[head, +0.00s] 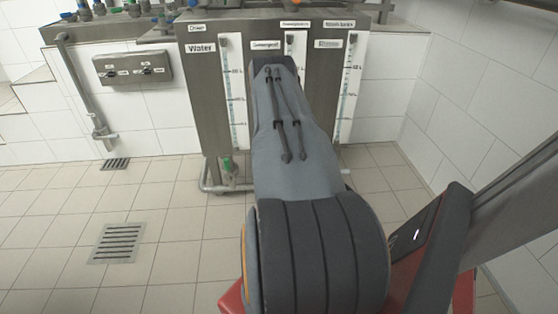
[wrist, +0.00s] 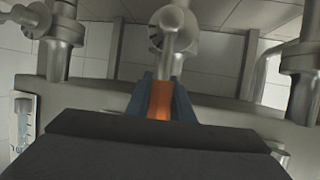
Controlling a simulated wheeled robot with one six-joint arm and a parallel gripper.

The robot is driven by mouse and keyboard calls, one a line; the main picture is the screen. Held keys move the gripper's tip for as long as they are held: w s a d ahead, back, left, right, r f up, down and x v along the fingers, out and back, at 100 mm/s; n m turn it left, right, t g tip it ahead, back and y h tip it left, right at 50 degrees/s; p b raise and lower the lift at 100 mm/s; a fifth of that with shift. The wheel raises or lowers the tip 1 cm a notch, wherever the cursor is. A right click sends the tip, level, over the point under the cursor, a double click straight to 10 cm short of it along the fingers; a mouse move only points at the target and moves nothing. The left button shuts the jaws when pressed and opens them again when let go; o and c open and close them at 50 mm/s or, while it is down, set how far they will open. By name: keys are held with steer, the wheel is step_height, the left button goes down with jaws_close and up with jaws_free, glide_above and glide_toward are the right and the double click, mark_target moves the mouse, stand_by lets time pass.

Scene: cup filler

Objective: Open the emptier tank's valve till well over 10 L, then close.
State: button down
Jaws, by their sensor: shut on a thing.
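The steel tank cabinet (head: 205,75) stands ahead in the head view. A white level gauge (head: 233,95) is beside the Water label, and another gauge (head: 348,90) is at the right; a third, in the middle, is mostly behind my arm. Their liquid levels are too small to read surely. A green valve handle (head: 228,164) sits low under the Water side. In the wrist view my gripper (wrist: 161,84) is shut on an orange handle (wrist: 160,104), in front of a metal pipe fitting (wrist: 174,32). My arm hides the gripper in the head view.
Metal pipes (wrist: 62,45) stand either side of my gripper in the wrist view. A grey control box (head: 132,69) is on the left wall. A floor drain (head: 118,243) lies in the open tiled floor at left. A tiled wall (head: 480,110) closes the right.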

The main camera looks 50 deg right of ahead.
steer(key=c, duration=1.6)
jaws_free()
steer(key=shift+o, duration=0.2)
steer(key=p+v, duration=0.2)
steer(key=v, duration=0.6)
